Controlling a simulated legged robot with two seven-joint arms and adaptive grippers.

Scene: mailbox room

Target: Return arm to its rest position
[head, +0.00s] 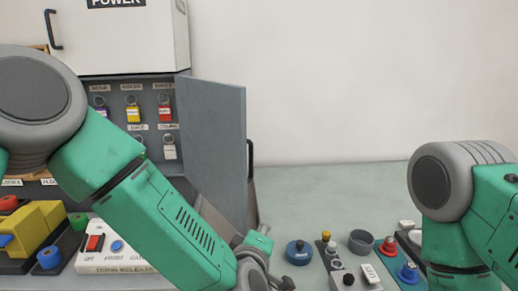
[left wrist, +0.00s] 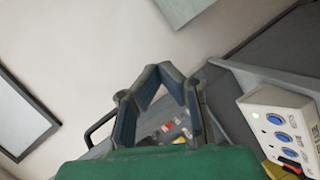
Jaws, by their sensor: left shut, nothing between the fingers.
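My left arm (head: 165,215) crosses the head view from the left toward the bottom middle. Its gripper (head: 280,283) is only partly visible at the bottom edge, beyond the wrist. In the left wrist view the two fingers of the left gripper (left wrist: 165,72) meet at their tips, shut with nothing between them. My right arm (head: 460,205) shows at the right side of the head view; its gripper is out of the frame.
A grey key cabinet (head: 125,85) with an open door (head: 215,140) stands behind my left arm. A door-release box (head: 115,250) sits at lower left. Several knobs and buttons, including a blue knob (head: 299,252), stand between the arms. The counter behind them (head: 330,195) is clear.

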